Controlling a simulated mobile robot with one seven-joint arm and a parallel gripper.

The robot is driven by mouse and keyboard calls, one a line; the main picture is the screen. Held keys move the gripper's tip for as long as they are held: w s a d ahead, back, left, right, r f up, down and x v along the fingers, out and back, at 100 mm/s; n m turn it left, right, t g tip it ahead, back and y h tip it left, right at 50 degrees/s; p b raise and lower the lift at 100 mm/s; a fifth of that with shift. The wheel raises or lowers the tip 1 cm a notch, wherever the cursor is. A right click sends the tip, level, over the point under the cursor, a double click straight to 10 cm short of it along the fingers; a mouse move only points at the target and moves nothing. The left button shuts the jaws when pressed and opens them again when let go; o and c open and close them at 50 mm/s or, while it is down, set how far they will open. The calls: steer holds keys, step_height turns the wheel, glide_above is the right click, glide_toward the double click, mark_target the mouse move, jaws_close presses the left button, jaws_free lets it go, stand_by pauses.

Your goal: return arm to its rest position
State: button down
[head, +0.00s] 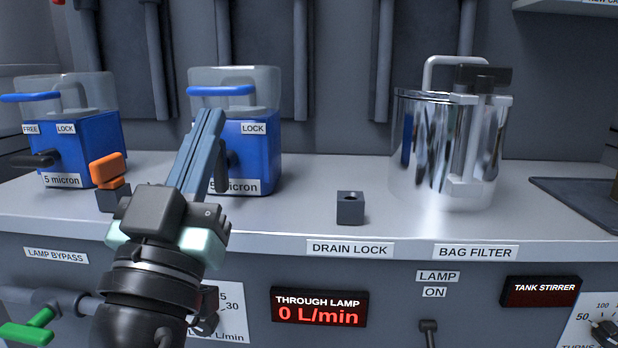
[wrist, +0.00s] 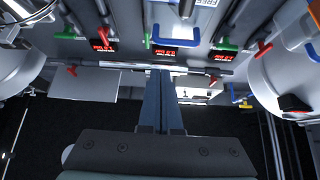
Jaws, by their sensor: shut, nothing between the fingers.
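My gripper (head: 212,118) rises from the lower left of the head view, with its long grey-blue fingers pressed together and nothing between them. The fingers stand in front of the right blue "5 micron" filter housing (head: 262,150) and hide part of its front and label. I cannot tell from the head view whether they touch it. In the wrist view the shut fingers (wrist: 162,85) point up the middle, with the black floor area and pipework around them.
Another blue filter housing (head: 88,145) stands at left, by an orange-handled valve (head: 106,170). A small dark block (head: 350,208) and a steel bag filter vessel (head: 430,150) stand on the grey counter. The "THROUGH LAMP" display (head: 318,307) reads 0 L/min. A green handle (head: 28,328) juts out lower left.

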steer(key=s+d+r+t+p, duration=0.1)
steer(key=s+d+r+p, duration=0.25)
steer(key=r+p, duration=0.6)
steer(key=s+d+r+n+y+p, duration=0.1)
steer(key=s+d+r+p, duration=0.4)
steer(key=r, duration=0.8)
steer(key=s+d+r+t+p, duration=0.1)
steer(key=s+d+r+p, duration=0.15)
steer(key=r+p, duration=0.8)
step_height(320, 180, up, 36)
steer(key=w+p, duration=0.1)
steer(key=p, duration=3.2)
steer(key=shift+w+d, duration=0.15)
steer(key=shift+d, duration=0.1)
steer(key=shift+f, duration=0.1)
